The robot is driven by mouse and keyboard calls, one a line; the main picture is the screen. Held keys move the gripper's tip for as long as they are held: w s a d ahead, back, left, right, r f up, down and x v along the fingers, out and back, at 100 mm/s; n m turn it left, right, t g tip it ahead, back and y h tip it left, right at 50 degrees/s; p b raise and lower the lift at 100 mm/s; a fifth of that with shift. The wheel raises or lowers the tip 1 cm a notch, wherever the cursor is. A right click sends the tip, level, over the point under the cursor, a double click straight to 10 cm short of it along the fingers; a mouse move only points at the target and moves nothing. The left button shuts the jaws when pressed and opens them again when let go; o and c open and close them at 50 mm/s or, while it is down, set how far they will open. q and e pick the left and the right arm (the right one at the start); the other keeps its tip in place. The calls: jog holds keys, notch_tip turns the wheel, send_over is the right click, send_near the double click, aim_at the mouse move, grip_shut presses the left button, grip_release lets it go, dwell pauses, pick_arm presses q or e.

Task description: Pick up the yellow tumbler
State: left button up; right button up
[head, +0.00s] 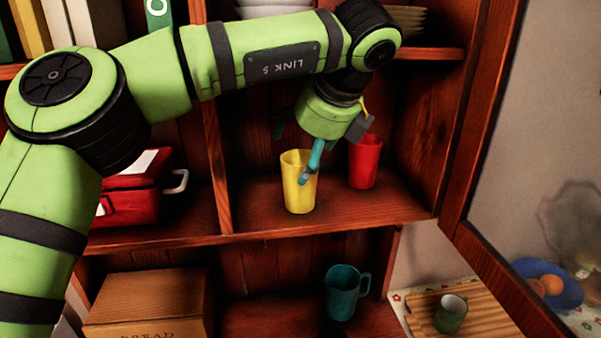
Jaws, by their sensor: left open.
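The yellow tumbler (297,190) stands upright on the middle cupboard shelf. My left gripper (308,178) comes down from above at the tumbler's right side, with a teal finger overlapping the tumbler's rim and upper wall in the picture. The gripper is open. I cannot tell whether that finger is in front of the tumbler or touching it, and the other fingertip is not clearly visible. My right gripper is not in view.
A red tumbler (364,163) stands close behind and right of the yellow one. A red box (130,195) is left of the divider. A teal mug (342,293) and bread box (150,300) stand below. An open cupboard door (490,130) is at right.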

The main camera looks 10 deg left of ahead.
aim_at(300, 160)
pick_arm(q)
jog(key=shift+a+p+x, duration=0.25)
jog(key=shift+p+x, duration=0.45)
jog(key=shift+x, duration=0.55)
jog(key=shift+w+f, duration=0.2)
jog(key=shift+f, duration=0.05)
jog(key=shift+d, duration=0.1)
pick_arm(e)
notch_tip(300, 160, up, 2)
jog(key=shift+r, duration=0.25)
pick_arm(q)
jog(key=shift+s, duration=0.1)
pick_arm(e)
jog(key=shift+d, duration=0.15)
pick_arm(q)
jog(key=c, duration=1.2)
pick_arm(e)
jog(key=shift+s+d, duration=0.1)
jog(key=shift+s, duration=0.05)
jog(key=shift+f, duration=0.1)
